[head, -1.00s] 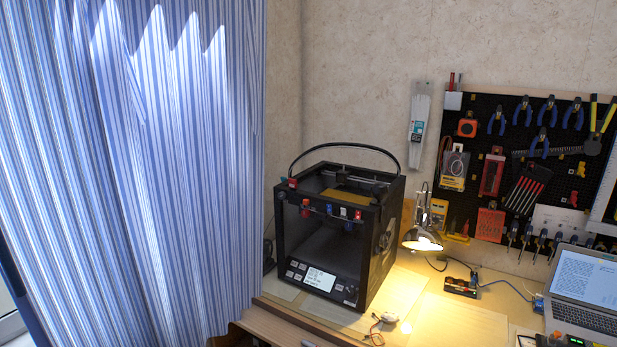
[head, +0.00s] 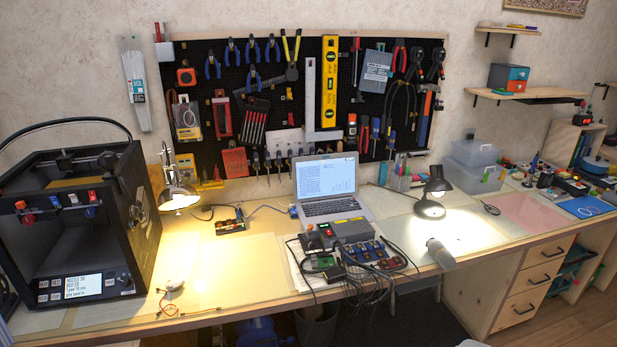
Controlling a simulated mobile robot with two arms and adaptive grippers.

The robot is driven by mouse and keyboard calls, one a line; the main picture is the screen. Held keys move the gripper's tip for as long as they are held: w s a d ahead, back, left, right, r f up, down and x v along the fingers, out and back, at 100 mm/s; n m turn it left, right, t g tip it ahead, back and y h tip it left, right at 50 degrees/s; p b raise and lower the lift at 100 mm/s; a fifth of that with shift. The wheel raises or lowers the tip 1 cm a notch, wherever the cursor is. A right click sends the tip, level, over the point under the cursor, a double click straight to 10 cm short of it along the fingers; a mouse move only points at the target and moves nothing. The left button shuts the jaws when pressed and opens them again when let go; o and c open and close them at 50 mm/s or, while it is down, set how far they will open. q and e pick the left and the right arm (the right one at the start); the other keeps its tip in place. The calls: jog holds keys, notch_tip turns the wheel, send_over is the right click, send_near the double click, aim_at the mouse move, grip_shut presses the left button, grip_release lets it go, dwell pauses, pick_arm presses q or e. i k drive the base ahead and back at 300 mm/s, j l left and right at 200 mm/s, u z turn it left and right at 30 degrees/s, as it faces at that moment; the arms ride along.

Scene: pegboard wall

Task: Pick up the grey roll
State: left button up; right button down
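A small grey cylindrical object (head: 440,253) lies near the front edge of the workbench in the head view, right of the cluster of black cables. It may be the grey roll, but it is too small to tell for sure. No other grey roll is clear to see. Neither of my grippers is in view.
The workbench (head: 235,270) runs along the wall under a pegboard of tools (head: 285,85). A 3D printer (head: 75,230) stands at the left, a laptop (head: 327,190) in the middle. Lamps, cables and a power unit (head: 345,232) crowd the bench. Drawers (head: 535,280) stand at the right.

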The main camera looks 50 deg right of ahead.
aim_at(438, 251)
jog(key=z, duration=2.4)
jog(key=i+l+u, duration=0.1)
jog(key=l, duration=0.25)
jog(key=i+l+u, duration=0.1)
jog(key=l, duration=0.3)
jog(key=i+l+u, duration=0.1)
jog(key=i+l, duration=0.15)
jog(key=l, duration=0.15)
